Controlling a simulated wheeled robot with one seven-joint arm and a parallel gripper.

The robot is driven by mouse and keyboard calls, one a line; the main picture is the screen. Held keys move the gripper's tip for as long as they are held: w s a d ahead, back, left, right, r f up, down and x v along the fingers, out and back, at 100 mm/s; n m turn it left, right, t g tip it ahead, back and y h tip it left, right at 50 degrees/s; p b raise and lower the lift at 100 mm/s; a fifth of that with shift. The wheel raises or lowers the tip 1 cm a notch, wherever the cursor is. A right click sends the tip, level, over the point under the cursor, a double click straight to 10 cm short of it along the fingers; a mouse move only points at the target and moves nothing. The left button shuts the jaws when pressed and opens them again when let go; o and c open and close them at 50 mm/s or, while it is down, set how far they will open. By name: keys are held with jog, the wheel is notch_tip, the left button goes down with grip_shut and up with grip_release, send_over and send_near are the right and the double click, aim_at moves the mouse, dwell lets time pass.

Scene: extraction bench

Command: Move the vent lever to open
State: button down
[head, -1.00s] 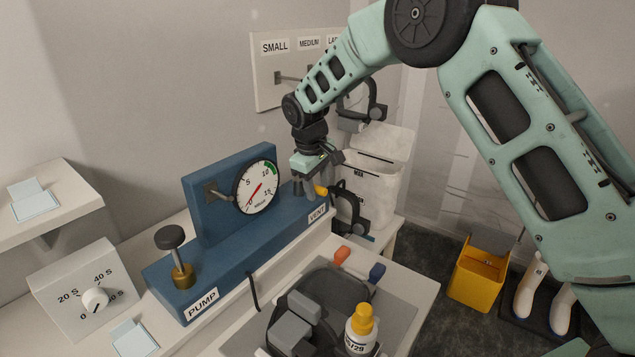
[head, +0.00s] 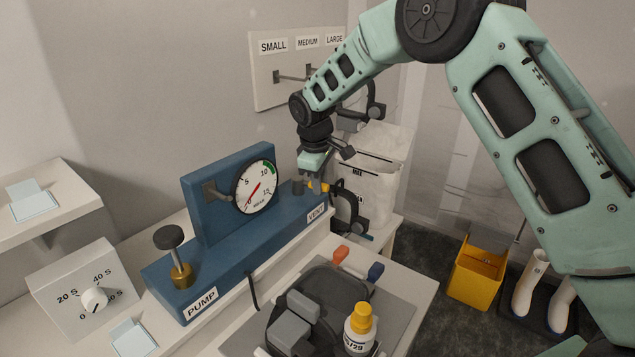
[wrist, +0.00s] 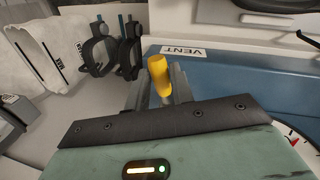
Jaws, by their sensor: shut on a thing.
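The blue pump unit (head: 245,235) stands on the bench, with a VENT label (head: 316,213) at its right end and a PUMP label at its left. The vent lever has a yellow tip (head: 319,187); in the wrist view its yellow handle (wrist: 159,74) sticks out between the fingers. My gripper (head: 309,185) points down at the right end of the unit, beside the VENT label. It is shut on the lever, and the fingers hide the lever's lower part. The gauge (head: 255,188) needle points to the lower left.
A black-knobbed plunger (head: 170,238) rises from the unit's left end. Black clamps (head: 345,208) and a white bag (head: 370,190) are close on the right. A yellow-capped bottle (head: 360,328) and a dark device stand in front.

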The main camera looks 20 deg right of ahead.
jog(key=w+n, duration=0.1)
jog(key=n, duration=0.1)
jog(key=d+n+p, duration=0.1)
jog(key=shift+w+d+r+n+y, duration=0.1)
jog(key=shift+w+d+n+y, duration=0.05)
jog(key=shift+w+n+y, duration=0.2)
jog(key=shift+w+d+n+t+p, duration=0.25)
jog(key=shift+w+n+p, duration=0.35)
jog(key=shift+n, duration=0.65)
jog(key=shift+w+n+y+p, duration=0.45)
jog(key=shift+w+n, duration=0.55)
jog(key=shift+n, duration=0.6)
jog(key=c, duration=1.2)
grip_release()
jog(key=shift+c, duration=0.2)
jog(key=s+r+b, duration=0.3)
jog(key=r+b, duration=0.1)
jog(key=r, duration=1.3)
jog(key=shift+s+d, duration=0.15)
jog(key=shift+s, duration=0.05)
